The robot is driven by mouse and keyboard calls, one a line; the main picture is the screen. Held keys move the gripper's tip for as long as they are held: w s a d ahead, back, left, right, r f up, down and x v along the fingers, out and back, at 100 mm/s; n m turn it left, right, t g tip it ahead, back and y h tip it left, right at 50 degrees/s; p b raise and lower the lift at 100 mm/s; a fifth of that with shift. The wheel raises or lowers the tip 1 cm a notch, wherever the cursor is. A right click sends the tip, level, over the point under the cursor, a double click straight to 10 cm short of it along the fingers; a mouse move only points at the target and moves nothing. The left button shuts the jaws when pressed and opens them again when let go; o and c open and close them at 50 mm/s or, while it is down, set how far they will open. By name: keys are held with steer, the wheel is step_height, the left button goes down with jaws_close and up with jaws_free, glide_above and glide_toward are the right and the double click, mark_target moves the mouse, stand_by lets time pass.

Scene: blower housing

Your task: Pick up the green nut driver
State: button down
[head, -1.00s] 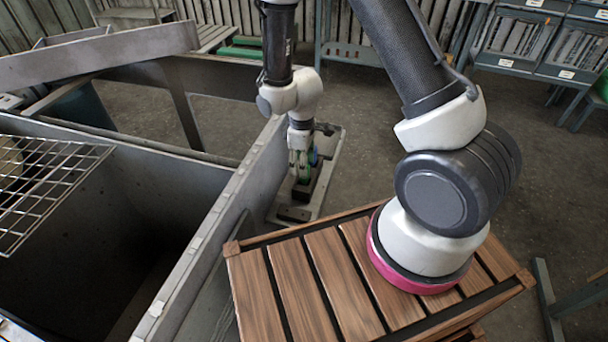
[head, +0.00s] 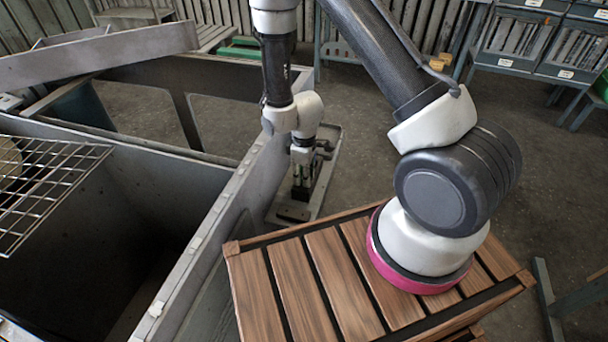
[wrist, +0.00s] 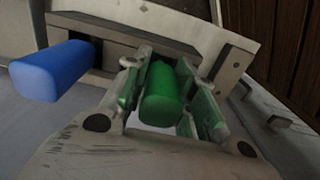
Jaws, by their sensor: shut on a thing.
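The green nut driver (wrist: 163,95) shows its handle end-on in the wrist view, between the two fingers of my gripper (wrist: 168,98). The fingers are shut on this handle, and their inner faces look green too. The driver's shaft is hidden, so I cannot tell whether it still sits in the holder behind. In the head view my gripper (head: 302,188) points down over the narrow grey shelf just beyond the grey wall. The green driver cannot be made out there.
A blue-handled tool (wrist: 48,70) stands to the left of my gripper in the wrist view, apart from it. A holder with a dark slot (wrist: 115,52) lies behind. The grey housing wall (head: 215,215) runs close left of my gripper. A slatted wooden crate (head: 325,270) is nearer.

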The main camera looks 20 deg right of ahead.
step_height(320, 180, up, 10)
stand_by(0.8)
steer(key=c, duration=1.9)
jaws_free()
steer(key=c, duration=0.3)
steer(key=shift+s, duration=0.1)
jaws_close()
